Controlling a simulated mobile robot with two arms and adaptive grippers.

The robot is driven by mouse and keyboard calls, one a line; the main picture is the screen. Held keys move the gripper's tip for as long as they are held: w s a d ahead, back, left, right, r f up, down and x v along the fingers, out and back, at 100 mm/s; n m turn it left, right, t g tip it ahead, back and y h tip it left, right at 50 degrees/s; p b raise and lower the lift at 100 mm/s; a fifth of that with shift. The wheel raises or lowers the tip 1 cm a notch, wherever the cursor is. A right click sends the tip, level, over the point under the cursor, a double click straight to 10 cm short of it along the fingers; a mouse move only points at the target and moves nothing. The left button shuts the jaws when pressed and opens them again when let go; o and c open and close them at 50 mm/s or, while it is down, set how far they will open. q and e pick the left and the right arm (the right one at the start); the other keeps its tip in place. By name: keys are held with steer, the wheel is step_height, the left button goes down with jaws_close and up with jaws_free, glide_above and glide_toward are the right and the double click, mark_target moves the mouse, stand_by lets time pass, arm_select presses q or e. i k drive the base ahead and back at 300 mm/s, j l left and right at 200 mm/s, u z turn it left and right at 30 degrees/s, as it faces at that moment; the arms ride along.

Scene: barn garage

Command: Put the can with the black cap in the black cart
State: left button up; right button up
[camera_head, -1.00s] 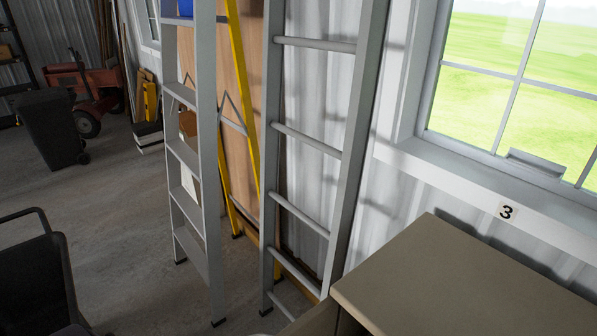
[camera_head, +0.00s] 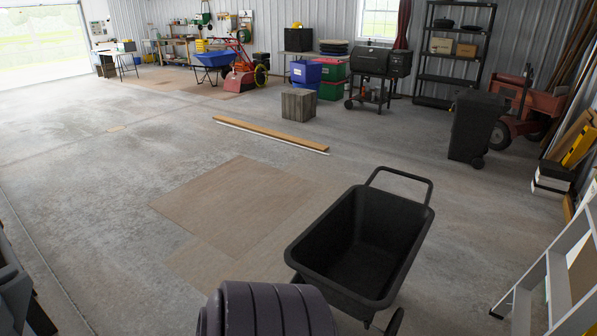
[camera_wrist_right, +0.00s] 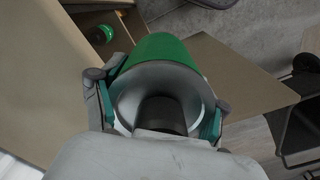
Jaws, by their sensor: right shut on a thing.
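The black cart (camera_head: 312,255) stands on the floor at the lower middle of the head view, its tub open and empty, its handle at the far side. In the right wrist view, the can (camera_wrist_right: 165,60) is green with a silver shoulder and a black cap (camera_wrist_right: 163,115). My right gripper (camera_wrist_right: 160,100) is shut around this can, one finger on each side. A dark frame and panel at the right edge of the wrist view look like part of the cart. The right gripper and can do not show in the head view. My left gripper is not in view.
Another green can (camera_wrist_right: 104,33) lies in an open drawer or compartment in the wrist view, beside tan panels. A grey ladder (camera_head: 560,270) stands right of the cart. A black bin (camera_head: 475,125) stands behind it.

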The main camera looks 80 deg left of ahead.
mark_target(349, 271)
steer(key=j+u, duration=0.4)
steer(key=i+j+u, duration=0.1)
steer(key=u, duration=0.35)
steer(key=i+j+u, duration=0.1)
steer(key=j+u, duration=0.3)
steer(key=i+j+u, duration=0.15)
steer(key=u, duration=0.25)
steer(key=i+j+u, duration=0.15)
steer(key=u, duration=0.25)
